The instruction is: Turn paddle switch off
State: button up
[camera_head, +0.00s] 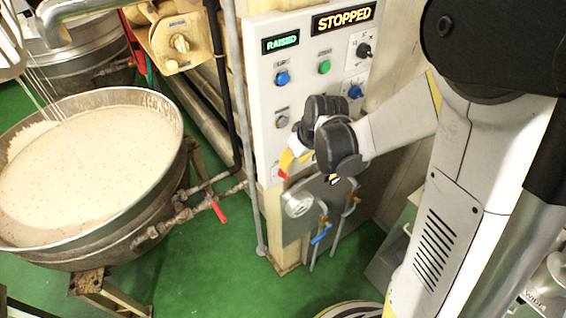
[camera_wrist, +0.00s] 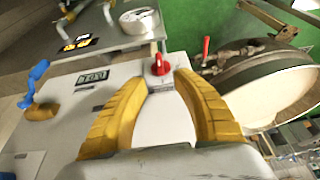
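The control panel (camera_head: 262,110) is a tall white board with several knobs and lamps, and its lit signs read RAISED (camera_head: 281,42) and STOPPED (camera_head: 343,17). My gripper (camera_head: 290,162) is in front of its lower part, and its black body hides some of the panel. In the wrist view my yellow fingers (camera_wrist: 160,85) are apart, with nothing held between them. A red knob (camera_wrist: 160,66) is at the panel's edge, just beyond and between the fingertips. I cannot tell whether they touch it. No readable label shows which control is the paddle switch.
A large kettle (camera_head: 158,205) of pale mix stands left of the panel, with a red-handled valve (camera_head: 219,212). Green floor is open beneath.

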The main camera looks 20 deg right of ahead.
aim_at(286, 174)
jog(key=b+x, duration=0.1)
jog(key=x, duration=0.8)
jog(key=shift+b, duration=0.3)
jog(key=shift+r, duration=0.1)
grip_shut()
